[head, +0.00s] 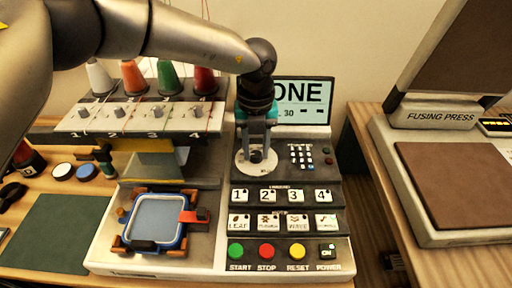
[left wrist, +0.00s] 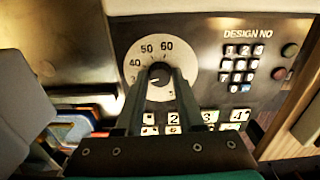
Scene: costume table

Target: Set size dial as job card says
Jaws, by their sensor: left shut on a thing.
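The size dial (head: 243,167) is a pale round plate on the dark panel of the embroidery machine, with a black knob at its centre. In the left wrist view the dial (left wrist: 140,56) shows 40, 50 and 60 around the knob (left wrist: 160,73); its lower part is hidden by my fingers. My left gripper (head: 257,149) points down over the dial, shut on the knob; it also shows in the left wrist view (left wrist: 161,88). I cannot tell which number the knob points to. No job card is clearly readable. My right gripper is not in view.
A screen (head: 315,92) behind my gripper shows "ONE" and "30", partly covered. A keypad (head: 301,156) sits right of the dial, with numbered, pattern and START/STOP/RESET buttons (head: 267,251) below. A hoop (head: 157,219) lies left. A fusing press (head: 455,180) stands right.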

